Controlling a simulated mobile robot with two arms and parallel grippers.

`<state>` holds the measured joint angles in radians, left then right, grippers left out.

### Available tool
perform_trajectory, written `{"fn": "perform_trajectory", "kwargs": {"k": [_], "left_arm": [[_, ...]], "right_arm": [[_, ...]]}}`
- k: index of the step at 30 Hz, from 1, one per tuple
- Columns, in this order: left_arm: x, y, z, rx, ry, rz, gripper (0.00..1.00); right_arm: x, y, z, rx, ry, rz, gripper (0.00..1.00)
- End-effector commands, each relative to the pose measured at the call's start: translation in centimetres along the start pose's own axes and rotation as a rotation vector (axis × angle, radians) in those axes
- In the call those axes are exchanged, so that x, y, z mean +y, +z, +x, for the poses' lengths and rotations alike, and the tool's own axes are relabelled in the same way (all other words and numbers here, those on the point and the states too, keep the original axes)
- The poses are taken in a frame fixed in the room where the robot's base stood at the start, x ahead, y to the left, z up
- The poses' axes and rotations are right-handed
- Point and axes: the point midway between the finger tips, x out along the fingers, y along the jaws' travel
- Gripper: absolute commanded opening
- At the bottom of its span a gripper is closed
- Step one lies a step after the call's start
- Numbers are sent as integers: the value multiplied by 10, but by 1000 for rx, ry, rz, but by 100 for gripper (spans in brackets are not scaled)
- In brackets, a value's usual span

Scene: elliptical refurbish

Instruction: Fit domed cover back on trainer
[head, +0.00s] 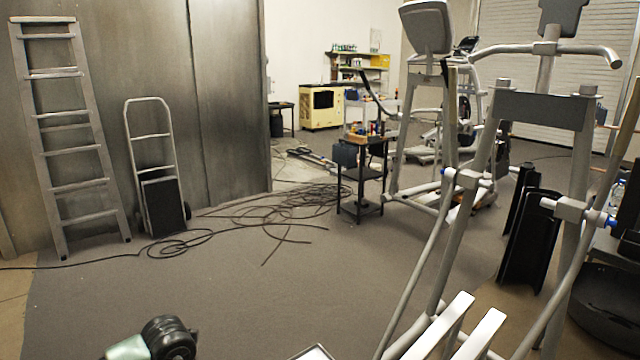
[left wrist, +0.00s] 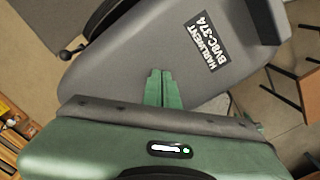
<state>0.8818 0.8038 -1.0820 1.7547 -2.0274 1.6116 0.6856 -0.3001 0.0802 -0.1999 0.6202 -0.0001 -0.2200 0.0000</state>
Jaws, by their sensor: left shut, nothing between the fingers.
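The elliptical trainer with grey tubes and handlebars (head: 515,105) stands at the right of the head view. I cannot tell whether this housing is the domed cover. My left gripper (left wrist: 160,75) has its green fingers together and empty, with their tips in front of the housing; I cannot tell if they touch it. My left gripper's fingers do not show in the head view. My right gripper is in neither view.
A second trainer (head: 425,100) stands behind. A dark tool cart (head: 362,190) and tangled black cables (head: 270,212) lie mid-floor. A ladder (head: 75,140) and a hand truck (head: 155,170) lean on the left wall. Carpet at front left is clear.

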Motion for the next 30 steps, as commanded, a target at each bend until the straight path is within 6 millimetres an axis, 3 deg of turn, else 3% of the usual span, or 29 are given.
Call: {"fn": "perform_trajectory", "kwargs": {"k": [24,30], "left_arm": [[0,0,-67,-2,0,-1,0],[0,0,-68,-1,0,-1,0]], "right_arm": [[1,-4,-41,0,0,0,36],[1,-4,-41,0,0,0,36]]}}
